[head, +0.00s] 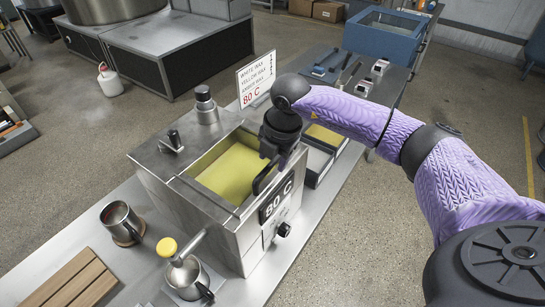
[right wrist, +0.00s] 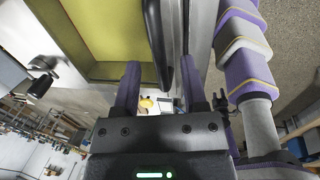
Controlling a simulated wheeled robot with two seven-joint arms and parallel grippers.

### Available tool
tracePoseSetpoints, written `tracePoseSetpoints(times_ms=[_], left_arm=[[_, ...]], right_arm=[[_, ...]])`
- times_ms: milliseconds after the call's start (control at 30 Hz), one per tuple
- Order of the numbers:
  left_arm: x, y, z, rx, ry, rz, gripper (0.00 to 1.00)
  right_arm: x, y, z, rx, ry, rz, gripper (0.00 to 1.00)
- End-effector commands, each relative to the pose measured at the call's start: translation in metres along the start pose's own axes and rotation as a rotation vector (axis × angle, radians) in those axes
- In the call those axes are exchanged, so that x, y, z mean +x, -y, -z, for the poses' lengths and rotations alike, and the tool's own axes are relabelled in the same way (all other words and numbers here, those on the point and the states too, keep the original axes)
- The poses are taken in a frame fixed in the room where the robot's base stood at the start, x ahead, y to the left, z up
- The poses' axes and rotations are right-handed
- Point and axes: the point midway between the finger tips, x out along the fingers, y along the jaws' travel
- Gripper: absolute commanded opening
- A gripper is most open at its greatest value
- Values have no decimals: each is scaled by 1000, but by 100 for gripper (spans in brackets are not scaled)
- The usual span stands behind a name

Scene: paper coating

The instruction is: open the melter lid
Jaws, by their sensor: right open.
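The melter (head: 215,209) is a steel box in the middle of the head view, marked 80 C on its front. A yellow surface (head: 231,172) shows inside its top frame; I cannot tell whether a clear lid covers it. A black handle (head: 264,181) stands at the frame's right edge, directly below my right gripper (head: 273,155). In the right wrist view, my right gripper (right wrist: 160,72) is open, and a dark curved bar, apparently the handle (right wrist: 190,78), lies close to the right finger. Contact is not clear. My left gripper is out of view.
A steel mug (head: 121,222) and a pot with a yellow-topped tool (head: 187,277) stand left and in front of the melter. A temperature sign (head: 257,79) rises behind it. Trays (head: 318,157) lie to its right. A wooden rack (head: 70,281) is at the lower left.

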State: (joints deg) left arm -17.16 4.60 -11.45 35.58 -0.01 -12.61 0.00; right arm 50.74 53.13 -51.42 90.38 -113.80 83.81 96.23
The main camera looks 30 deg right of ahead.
Motion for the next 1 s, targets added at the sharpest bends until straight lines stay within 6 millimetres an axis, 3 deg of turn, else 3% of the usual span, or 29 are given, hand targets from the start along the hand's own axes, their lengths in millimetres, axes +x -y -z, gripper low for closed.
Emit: tracePoseSetpoints(times_ms=[100, 333, 600, 1000], left_arm=[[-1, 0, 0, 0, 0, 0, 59], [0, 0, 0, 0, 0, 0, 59], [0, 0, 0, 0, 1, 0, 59], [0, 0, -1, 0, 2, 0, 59]], right_arm=[[10, 0, 0, 0, -1, 0, 55], [11, 0, 0, -1, -1, -1, 55], [11, 0, 1, -2, -2, -1, 0], [10, 0, 1, -2, -2, -2, 0]])
